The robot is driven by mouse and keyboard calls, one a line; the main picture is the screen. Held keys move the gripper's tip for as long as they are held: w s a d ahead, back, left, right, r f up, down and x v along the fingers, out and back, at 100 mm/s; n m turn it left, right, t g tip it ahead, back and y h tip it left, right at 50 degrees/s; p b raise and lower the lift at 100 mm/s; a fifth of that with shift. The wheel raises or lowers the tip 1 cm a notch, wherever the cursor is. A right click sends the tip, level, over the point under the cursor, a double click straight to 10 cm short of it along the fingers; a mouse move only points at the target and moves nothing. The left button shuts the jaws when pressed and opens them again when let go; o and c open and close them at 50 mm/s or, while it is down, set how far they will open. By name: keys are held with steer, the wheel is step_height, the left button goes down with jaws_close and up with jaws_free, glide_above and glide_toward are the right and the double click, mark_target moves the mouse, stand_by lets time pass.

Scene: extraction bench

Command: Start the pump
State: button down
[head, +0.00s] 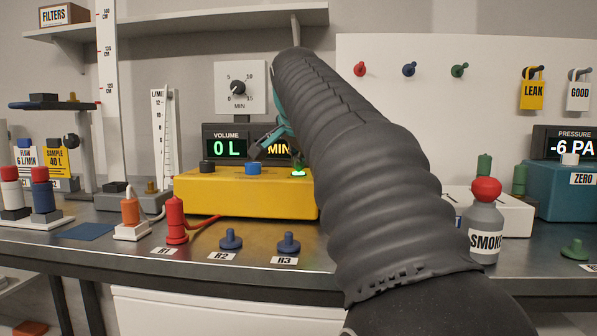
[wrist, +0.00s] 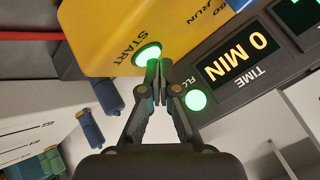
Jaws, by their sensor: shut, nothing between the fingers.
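The yellow pump box (head: 240,197) stands on the bench with a black knob (head: 207,166) and a blue button (head: 253,168) on top. Its START button (wrist: 148,54) glows green; it also shows lit in the head view (head: 299,173). My gripper (wrist: 157,66) is shut and empty, its fingertips at the START button's near edge. I cannot tell whether they touch it. In the head view my arm hides much of the gripper and the box's right end. The display reads VOLUME 0 L (head: 226,147), and the time reads 0 MIN (wrist: 240,58).
A green light (wrist: 196,100) glows beside the display. Red R1 (head: 175,220), blue R2 (head: 231,240) and blue R3 (head: 288,243) pieces stand in front of the box. A SMOKE bottle (head: 485,235) is at right. Small red and blue posts (head: 40,190) are at left.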

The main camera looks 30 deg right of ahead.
steer(key=shift+r+p, duration=0.8)
step_height(320, 180, up, 3)
steer(key=shift+f+p, duration=0.2)
steer(key=shift+p, duration=1.05)
steer(key=shift+r, duration=1.2)
